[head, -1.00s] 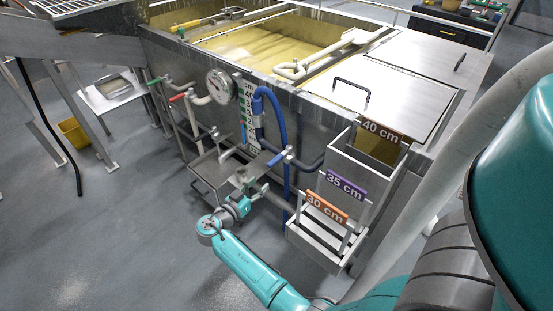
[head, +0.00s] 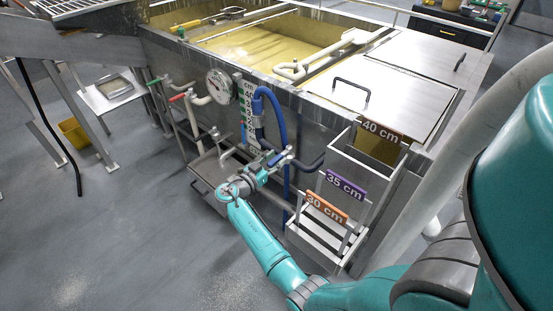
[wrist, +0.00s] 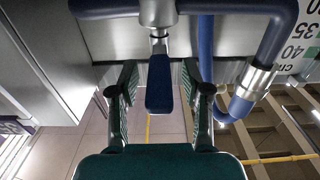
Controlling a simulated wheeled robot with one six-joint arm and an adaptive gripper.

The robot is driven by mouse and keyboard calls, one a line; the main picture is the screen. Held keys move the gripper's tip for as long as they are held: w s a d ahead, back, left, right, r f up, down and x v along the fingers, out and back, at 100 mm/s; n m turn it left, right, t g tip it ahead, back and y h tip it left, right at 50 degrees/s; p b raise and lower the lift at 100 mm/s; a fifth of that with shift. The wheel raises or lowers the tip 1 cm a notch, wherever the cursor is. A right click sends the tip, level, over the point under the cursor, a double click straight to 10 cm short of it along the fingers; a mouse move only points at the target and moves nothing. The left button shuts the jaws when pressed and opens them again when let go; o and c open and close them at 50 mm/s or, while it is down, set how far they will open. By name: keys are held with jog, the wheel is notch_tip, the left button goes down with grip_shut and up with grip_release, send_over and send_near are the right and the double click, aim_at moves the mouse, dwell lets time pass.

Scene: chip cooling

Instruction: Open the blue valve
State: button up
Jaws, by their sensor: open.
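The blue valve handle (wrist: 159,85) fills the middle of the wrist view, a flat blue lever below a metal valve body on a dark pipe. My open gripper (wrist: 158,78) has one finger on each side of the handle, with a gap showing on both sides. In the head view my gripper (head: 268,163) is at the valve body (head: 288,152) beside the blue hose. There the gripper mostly hides the handle.
The blue hose (head: 284,130) hangs close beside the valve. A level scale (head: 246,112) and a round gauge (head: 219,85) are on the tank front. A red-handled valve (head: 177,98) is to the left. Stepped metal boxes with 30 cm (head: 327,208) and other signs stand at right.

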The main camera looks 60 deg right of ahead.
jog(key=shift+s+d, duration=0.15)
jog(key=shift+d, duration=0.25)
jog(key=shift+c, duration=0.3)
grip_shut()
jog(key=shift+s+n+t, duration=0.55)
jog(key=shift+n+t, duration=0.35)
jog(key=shift+t, duration=0.5)
jog(key=shift+s+n+t, duration=0.6)
jog(key=shift+n+t, duration=0.3)
jog(key=shift+t, duration=0.5)
jog(key=shift+s+n+t, duration=0.55)
jog(key=shift+n+t, duration=0.35)
jog(key=shift+t, duration=0.5)
